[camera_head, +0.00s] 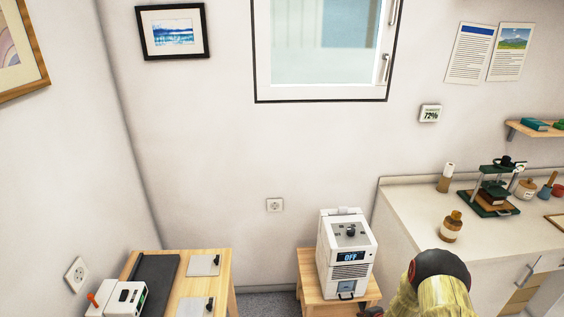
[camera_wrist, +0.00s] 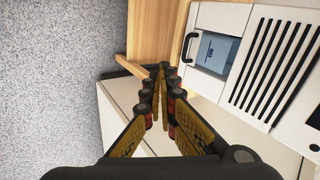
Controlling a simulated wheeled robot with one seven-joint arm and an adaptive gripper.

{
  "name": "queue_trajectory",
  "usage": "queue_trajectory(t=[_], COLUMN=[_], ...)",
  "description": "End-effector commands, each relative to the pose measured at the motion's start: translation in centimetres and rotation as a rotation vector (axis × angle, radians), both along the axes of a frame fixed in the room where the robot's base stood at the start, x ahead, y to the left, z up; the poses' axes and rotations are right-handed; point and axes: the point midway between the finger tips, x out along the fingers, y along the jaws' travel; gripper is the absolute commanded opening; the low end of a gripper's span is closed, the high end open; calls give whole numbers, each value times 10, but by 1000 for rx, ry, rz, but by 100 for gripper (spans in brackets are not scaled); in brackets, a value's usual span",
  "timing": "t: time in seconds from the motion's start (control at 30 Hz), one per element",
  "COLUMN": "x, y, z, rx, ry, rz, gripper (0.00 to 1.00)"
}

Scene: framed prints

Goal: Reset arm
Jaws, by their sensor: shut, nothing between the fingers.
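My gripper (camera_wrist: 162,72) shows in the wrist view with its two yellow-and-black fingers meeting at the tips. It is shut and empty. Beyond the fingertips is the wooden stand (camera_wrist: 152,35), and the white machine (camera_wrist: 268,60) with dark vent slots and a black handle is to the right of them.
A wooden table (camera_head: 220,268) with a black mat and a white device (camera_head: 125,298) is at lower left. Grey floor (camera_head: 268,303) lies between the table and the stand.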

Motion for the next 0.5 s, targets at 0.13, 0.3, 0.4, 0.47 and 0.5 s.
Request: queue_trajectory(t=[0.13, 0.3, 0.4, 0.47, 0.5], x=[-53, -113, -137, -148, -155], y=[-4, -10, -13, -13, -12], z=[-29, -26, 2, 27, 45], rx=[-128, -230, -280, -306, -320], ry=[177, 384, 481, 531, 559], rz=[141, 313, 425, 495, 539], gripper=[0, 0, 0, 0, 0])
